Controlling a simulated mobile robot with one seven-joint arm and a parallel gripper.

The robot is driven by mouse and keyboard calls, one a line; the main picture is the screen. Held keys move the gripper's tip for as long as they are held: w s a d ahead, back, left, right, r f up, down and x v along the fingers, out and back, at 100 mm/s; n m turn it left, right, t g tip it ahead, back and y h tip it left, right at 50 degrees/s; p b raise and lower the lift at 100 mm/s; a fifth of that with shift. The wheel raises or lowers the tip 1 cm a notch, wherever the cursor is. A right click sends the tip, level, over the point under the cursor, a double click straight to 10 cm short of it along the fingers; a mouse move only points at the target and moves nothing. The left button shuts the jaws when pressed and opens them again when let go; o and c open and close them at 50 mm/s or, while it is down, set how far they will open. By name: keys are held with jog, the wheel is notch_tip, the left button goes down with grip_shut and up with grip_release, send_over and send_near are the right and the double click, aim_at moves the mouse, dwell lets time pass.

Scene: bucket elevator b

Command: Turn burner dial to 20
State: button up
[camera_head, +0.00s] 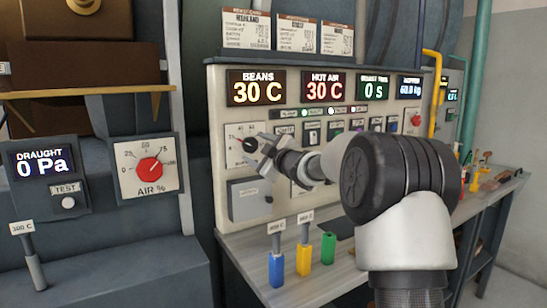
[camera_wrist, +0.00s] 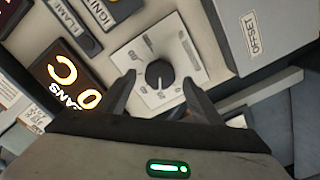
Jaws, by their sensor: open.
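The burner dial is a dark round knob on a pale square plate. In the head view the dial (camera_head: 249,145) sits on the left of the cream control panel, just left of my gripper's fingertips. In the wrist view the dial (camera_wrist: 158,75) lies between the two fingertips, its plate turned in the picture. A pale mark on the knob seems to point down in that view, but I cannot read its setting. My gripper (camera_head: 262,150) is open, one finger on each side of the dial, and no grip on it shows. Part of the plate is hidden by my gripper.
Displays above read BEANS 30 C (camera_head: 257,88) and HOT AIR 30 C (camera_head: 321,88). A red AIR % dial (camera_head: 149,171) is on a separate panel to the left. Blue (camera_head: 276,270), yellow (camera_head: 304,258) and green (camera_head: 328,248) holders stand on the bench below.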

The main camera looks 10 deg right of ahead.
jog(key=v, duration=1.5)
jog(key=shift+s, duration=0.15)
